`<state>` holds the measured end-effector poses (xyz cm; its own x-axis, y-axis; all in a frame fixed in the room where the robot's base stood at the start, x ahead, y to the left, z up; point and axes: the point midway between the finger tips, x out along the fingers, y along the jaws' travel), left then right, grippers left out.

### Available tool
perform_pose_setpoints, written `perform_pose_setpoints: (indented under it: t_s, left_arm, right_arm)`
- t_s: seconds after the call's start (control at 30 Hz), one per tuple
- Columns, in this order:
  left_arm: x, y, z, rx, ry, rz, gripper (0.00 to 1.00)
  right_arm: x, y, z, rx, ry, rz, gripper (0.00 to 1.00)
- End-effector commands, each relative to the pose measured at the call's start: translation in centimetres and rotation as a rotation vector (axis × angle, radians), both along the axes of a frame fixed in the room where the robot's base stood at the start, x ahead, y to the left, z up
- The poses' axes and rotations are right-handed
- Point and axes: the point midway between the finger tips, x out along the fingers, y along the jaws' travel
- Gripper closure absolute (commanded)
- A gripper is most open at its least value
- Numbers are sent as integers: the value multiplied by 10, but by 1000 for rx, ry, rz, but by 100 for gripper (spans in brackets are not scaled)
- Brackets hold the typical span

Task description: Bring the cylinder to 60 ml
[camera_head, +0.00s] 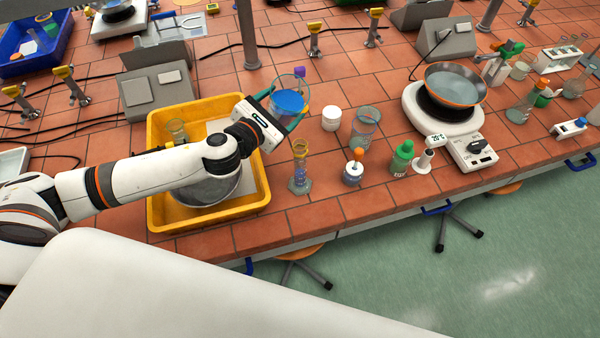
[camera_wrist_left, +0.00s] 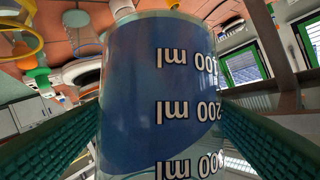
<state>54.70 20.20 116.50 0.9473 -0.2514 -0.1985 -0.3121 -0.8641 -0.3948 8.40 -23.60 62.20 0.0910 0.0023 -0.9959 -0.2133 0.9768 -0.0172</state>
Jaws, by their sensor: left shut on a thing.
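A clear beaker with blue liquid (camera_head: 290,101) is held above the bench by my left gripper (camera_head: 284,109). In the left wrist view the beaker (camera_wrist_left: 165,85) fills the middle, its ml marks upside down, with a green finger pad on each side. The blue surface slants across the glass there. The slim graduated cylinder (camera_head: 300,166) stands upright on the tiles, below and slightly right of the held beaker. Its liquid level is too small to read. My right gripper is not in view.
A yellow tray (camera_head: 159,197) with a metal bowl lies left of the cylinder. An empty-looking beaker (camera_head: 365,128), a white-lidded jar (camera_head: 331,118), a dropper bottle (camera_head: 353,172) and a green-capped bottle (camera_head: 402,158) stand to the right. A hotplate (camera_head: 440,118) carries a pan (camera_head: 455,84).

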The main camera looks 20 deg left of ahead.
Motion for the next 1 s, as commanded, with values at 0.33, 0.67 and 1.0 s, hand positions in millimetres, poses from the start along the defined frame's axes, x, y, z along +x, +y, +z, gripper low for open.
perform_pose_setpoints:
  t_s: [0.33, 0.67, 1.0]
  left_arm:
    - [1, 0, 1, 15, -18, 0, 67]
    - [1, 1, 1, 30, -33, 0, 67]
    - [2, 1, 1, 44, -47, -1, 67]
  right_arm:
    - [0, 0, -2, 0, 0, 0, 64]
    - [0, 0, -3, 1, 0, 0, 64]
    - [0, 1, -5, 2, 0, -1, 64]
